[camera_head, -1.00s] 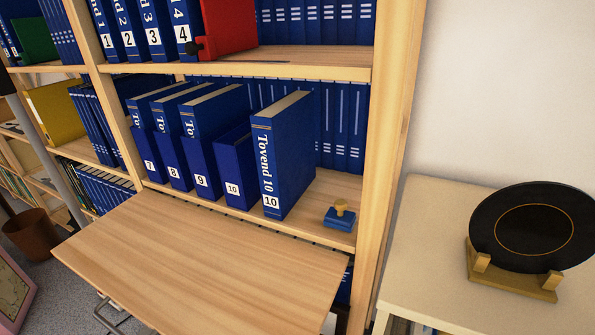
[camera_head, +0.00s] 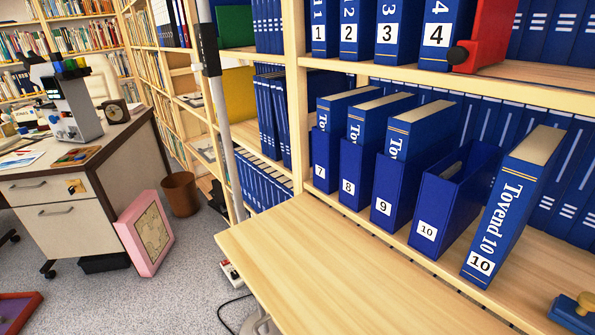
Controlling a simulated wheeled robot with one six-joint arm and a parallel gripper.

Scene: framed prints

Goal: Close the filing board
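The filing board (camera_head: 335,275) is a light wooden panel standing out level from the front of the shelf, below the row of numbered blue binders. Its left corner and front edge show; its right part runs out of the bottom of the view. Behind it stand blue holders and binders numbered 7, 8 and 9 (camera_head: 400,165), an empty holder 10 (camera_head: 450,205) and the binder Tovend 10 (camera_head: 510,205) beside it. No binder lies on the visible part of the board. My gripper is not in view.
A blue stamp (camera_head: 575,312) with a yellow knob sits on the shelf at far right. A grey pole (camera_head: 222,110) stands left of the shelf. A desk (camera_head: 80,180), brown bin (camera_head: 180,193) and pink framed print (camera_head: 144,232) stand left, with open carpet (camera_head: 190,285) before them.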

